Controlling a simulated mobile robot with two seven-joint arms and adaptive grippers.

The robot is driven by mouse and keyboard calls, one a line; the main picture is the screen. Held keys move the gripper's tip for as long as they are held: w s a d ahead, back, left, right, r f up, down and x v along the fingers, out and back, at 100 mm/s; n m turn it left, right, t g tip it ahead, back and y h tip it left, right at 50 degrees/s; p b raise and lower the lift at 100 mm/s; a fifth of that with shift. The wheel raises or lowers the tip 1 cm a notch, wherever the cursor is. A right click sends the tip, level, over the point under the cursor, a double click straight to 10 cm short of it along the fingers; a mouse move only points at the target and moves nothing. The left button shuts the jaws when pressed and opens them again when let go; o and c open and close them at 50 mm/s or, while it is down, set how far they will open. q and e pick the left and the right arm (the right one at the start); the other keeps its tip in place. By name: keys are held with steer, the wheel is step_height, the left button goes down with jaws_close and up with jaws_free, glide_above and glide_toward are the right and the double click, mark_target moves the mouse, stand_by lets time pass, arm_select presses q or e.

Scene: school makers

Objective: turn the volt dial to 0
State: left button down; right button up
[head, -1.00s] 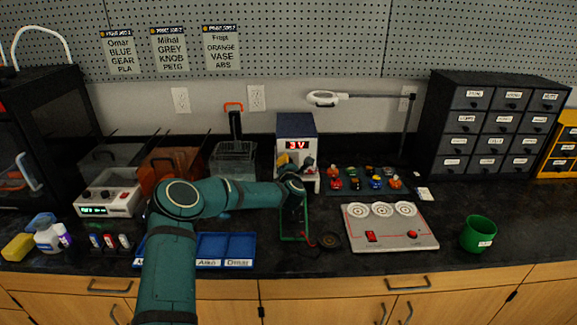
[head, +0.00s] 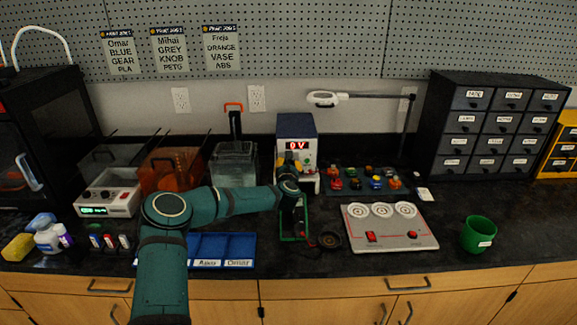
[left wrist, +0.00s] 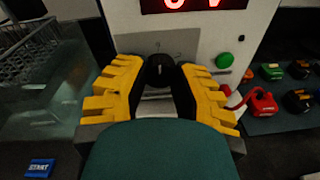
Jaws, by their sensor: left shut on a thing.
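The power supply (head: 296,127) stands against the back wall, and its red display (head: 297,146) reads 0 V. In the left wrist view the lower part of the red display (left wrist: 194,4) shows at the top. The black volt dial (left wrist: 160,70) is on the front panel below it. My left gripper (left wrist: 160,82) has its yellow fingers on both sides of the dial and is shut on it. In the head view my left gripper (head: 289,167) is at the front of the supply, where it hides the dial. My right gripper is in neither view.
A green button (left wrist: 224,61) is right of the dial. Small coloured parts on a dark mat (head: 366,181) lie right of the supply. A green open-topped frame (head: 293,229) stands below my left wrist, and a grey panel (head: 390,228) lies to the right.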

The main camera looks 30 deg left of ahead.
arm_select(q)
steer(key=shift+a+f, duration=0.1)
stand_by(0.5)
steer(key=c, duration=0.6)
jaws_free()
steer(key=shift+c, duration=0.2)
steer(key=shift+s, duration=0.15)
steer(key=v, duration=1.2)
steer(key=shift+f, duration=0.1)
